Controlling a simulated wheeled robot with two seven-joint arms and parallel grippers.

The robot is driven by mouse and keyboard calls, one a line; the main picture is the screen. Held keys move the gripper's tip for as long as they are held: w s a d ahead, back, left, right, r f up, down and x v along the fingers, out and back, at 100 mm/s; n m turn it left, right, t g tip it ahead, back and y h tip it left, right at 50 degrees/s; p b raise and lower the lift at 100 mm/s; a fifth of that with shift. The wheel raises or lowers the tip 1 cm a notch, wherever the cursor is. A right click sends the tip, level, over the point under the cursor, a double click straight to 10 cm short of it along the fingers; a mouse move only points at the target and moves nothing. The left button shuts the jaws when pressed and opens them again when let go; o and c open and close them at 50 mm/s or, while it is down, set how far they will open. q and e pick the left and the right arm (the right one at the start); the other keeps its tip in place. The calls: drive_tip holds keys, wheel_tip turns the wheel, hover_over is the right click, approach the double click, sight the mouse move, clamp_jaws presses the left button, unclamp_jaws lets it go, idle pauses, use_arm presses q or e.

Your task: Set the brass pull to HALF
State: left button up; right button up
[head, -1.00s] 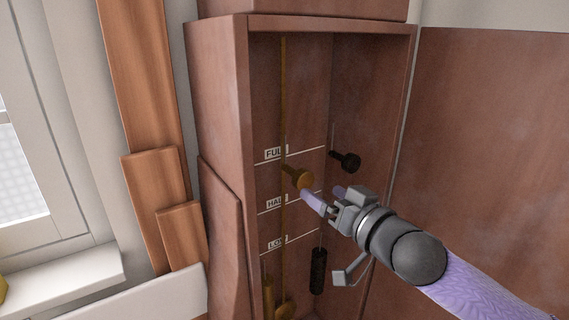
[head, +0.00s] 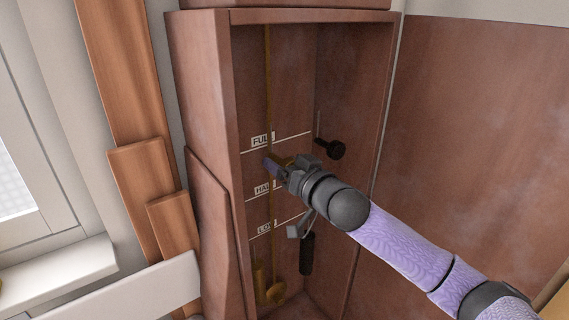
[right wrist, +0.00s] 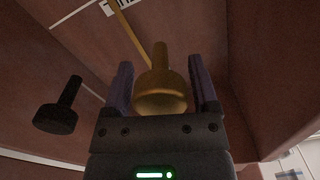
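The brass pull (head: 284,160) is on a vertical brass rod (head: 268,80) inside the reddish cabinet. It appears between the FULL label (head: 262,141) and the HALF label (head: 263,188), nearer FULL; my gripper partly hides it. My right gripper (head: 272,165) is at the pull. In the right wrist view, the brass pull (right wrist: 161,92) stands between the two purple fingers of my right gripper (right wrist: 162,82), with a gap on each side. The fingers are open around it, not closed on it. My left gripper is not in view.
A black pull (head: 330,149) sticks out to the right of the brass one. A LOW label (head: 265,227), a brass weight (head: 258,275) and a black weight (head: 306,255) are lower in the cabinet. The cabinet's side walls border my right arm.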

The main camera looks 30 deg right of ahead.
clamp_jaws()
wheel_tip(320, 180, down, 15)
drive_tip(key=b, duration=0.9)
drive_tip(key=shift+o, duration=1.7)
unclamp_jaws()
drive_tip(key=s, duration=1)
drive_tip(key=shift+d, duration=0.4)
